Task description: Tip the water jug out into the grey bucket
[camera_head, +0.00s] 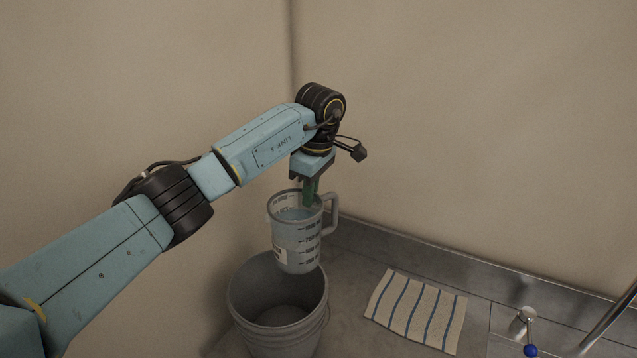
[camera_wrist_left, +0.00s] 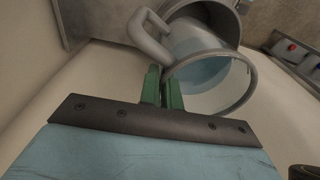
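The water jug (camera_head: 297,242) is clear, with dark scale marks, and hangs nearly upright above the grey bucket (camera_head: 245,318). Its handle points to the right in the head view. Bluish water shows inside the jug (camera_wrist_left: 186,45) in the left wrist view. My left gripper (camera_head: 309,196) comes down from above, its green fingers shut on the jug's rim near the handle. The fingers (camera_wrist_left: 162,88) also show close together at the rim in the left wrist view. The bucket stands open below; the jug covers part of its back rim. My right gripper is out of view.
A striped cloth (camera_head: 418,310) lies on the grey counter to the right of the bucket. A tap with a blue knob (camera_head: 530,350) and a metal pipe (camera_head: 610,322) stand at the lower right. Walls rise close behind and to the left.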

